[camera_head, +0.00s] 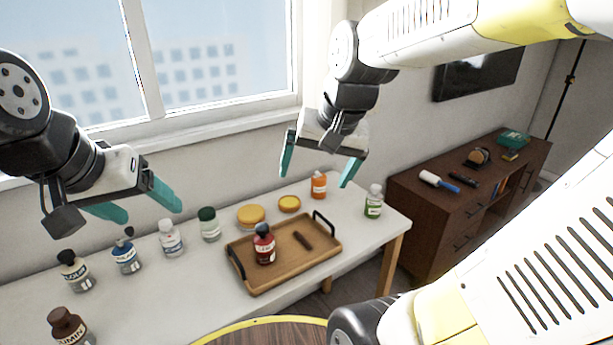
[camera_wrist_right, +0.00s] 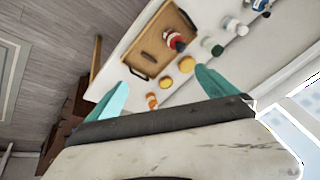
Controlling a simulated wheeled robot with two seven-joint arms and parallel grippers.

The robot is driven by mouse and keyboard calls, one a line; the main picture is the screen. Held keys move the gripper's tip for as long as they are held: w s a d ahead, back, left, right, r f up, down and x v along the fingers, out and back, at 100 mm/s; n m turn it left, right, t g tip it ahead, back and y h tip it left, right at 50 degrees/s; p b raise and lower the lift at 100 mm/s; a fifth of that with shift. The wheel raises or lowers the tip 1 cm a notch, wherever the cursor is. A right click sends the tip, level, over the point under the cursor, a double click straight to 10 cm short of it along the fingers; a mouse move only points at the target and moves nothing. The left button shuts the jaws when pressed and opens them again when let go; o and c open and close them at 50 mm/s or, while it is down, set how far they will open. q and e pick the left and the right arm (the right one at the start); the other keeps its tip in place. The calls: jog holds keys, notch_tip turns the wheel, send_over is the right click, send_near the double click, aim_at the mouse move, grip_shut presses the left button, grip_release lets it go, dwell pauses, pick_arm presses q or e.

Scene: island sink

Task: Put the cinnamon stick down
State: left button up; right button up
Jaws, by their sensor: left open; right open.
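A short dark brown stick, the cinnamon stick (camera_head: 302,240), lies flat in the right part of a wooden tray (camera_head: 290,282) on the white table. A red bottle with a dark cap (camera_head: 264,246) stands in the same tray, to the left of the stick. My right gripper (camera_head: 318,178) is open and empty, held above the back right of the table. Its teal fingers also show in the right wrist view (camera_wrist_right: 160,92). My left gripper (camera_head: 146,204) is open and empty, above the left part of the table.
Several bottles stand along the table, among them a blue one (camera_head: 125,252) and a green one (camera_head: 373,202). Two round yellow-lidded jars (camera_head: 251,215) and an orange bottle (camera_head: 319,185) stand behind the tray. A brown cabinet (camera_head: 440,205) is at the right. A window is behind.

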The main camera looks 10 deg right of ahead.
jog(key=s+r+n+t, duration=0.1)
jog(key=s+n, duration=0.2)
jog(key=s, duration=0.3)
jog(key=shift+a+y, duration=0.3)
jog(key=shift+a, duration=0.1)
jog(key=shift+s, duration=0.1)
dwell(0.6)
